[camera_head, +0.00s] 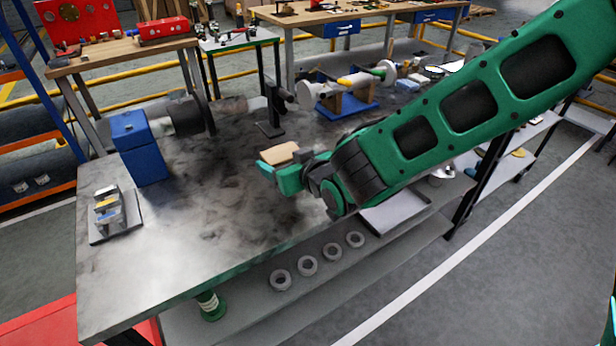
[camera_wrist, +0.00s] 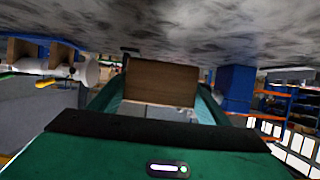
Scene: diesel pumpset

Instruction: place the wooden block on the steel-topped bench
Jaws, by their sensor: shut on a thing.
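The wooden block (camera_head: 281,153) is small and light brown. My gripper (camera_head: 277,165) is shut on it, above the middle of the steel-topped bench (camera_head: 215,220). In the wrist view the block (camera_wrist: 161,82) sits between the two green fingers (camera_wrist: 160,100), and the mottled bench top (camera_wrist: 200,25) fills the upper part of the picture. I cannot tell how large the gap between block and bench top is. The bench top is grey, stained and mostly bare around the gripper.
A blue box-shaped machine (camera_head: 140,147) stands at the bench's left, with a small metal fixture (camera_head: 112,213) near it. A blue-based pump assembly (camera_head: 345,92) stands at the back right. Several metal rings (camera_head: 307,265) lie on the lower shelf.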

